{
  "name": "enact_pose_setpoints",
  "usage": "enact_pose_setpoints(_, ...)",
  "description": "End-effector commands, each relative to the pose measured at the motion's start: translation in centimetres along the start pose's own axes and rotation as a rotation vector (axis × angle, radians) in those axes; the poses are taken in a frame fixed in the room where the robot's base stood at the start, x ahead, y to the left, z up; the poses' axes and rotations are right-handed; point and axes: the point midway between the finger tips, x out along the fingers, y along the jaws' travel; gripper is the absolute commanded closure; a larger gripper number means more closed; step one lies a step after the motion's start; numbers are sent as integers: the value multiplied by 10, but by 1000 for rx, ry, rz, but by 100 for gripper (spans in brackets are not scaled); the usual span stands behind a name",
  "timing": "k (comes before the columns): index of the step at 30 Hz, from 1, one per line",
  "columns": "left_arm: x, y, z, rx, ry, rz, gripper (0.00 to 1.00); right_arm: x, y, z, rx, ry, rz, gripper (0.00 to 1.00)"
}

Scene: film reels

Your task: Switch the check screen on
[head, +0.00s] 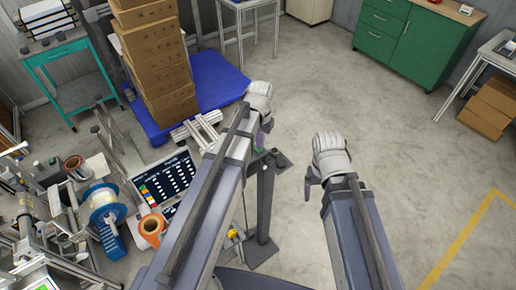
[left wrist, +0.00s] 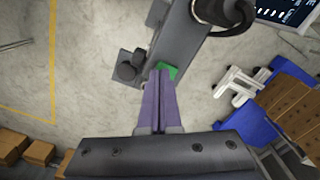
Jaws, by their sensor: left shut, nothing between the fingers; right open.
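A dark panel with rows of white marks and a strip of coloured squares (head: 168,178) lies at the left in the head view. Its corner shows in the left wrist view (left wrist: 288,10). I cannot tell whether it is the check screen. A dark grey post (head: 265,205) stands under my left gripper (head: 261,140). In the left wrist view the purple fingers of my left gripper (left wrist: 161,72) are shut and empty, their tips at a green patch (left wrist: 170,70) on a grey part. Contact is unclear. My right gripper (head: 308,187) is open and empty over bare floor.
Stacked cardboard boxes (head: 158,60) stand on a blue pallet (head: 220,80). A blue-and-white reel (head: 102,205) and an orange roll (head: 151,228) are at the cluttered left. A green cabinet (head: 405,35) is at the back right. The floor at centre right is clear.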

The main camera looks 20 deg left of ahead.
Motion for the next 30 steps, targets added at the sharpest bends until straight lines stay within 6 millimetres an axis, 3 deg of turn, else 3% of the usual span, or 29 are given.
enact_pose_setpoints(23,12,0,0,0,0,0,100,12,-1,-1,0,0,0,20)
enact_pose_setpoints(30,6,0,0,0,0,0,100,6,-1,0,2,1,0,20)
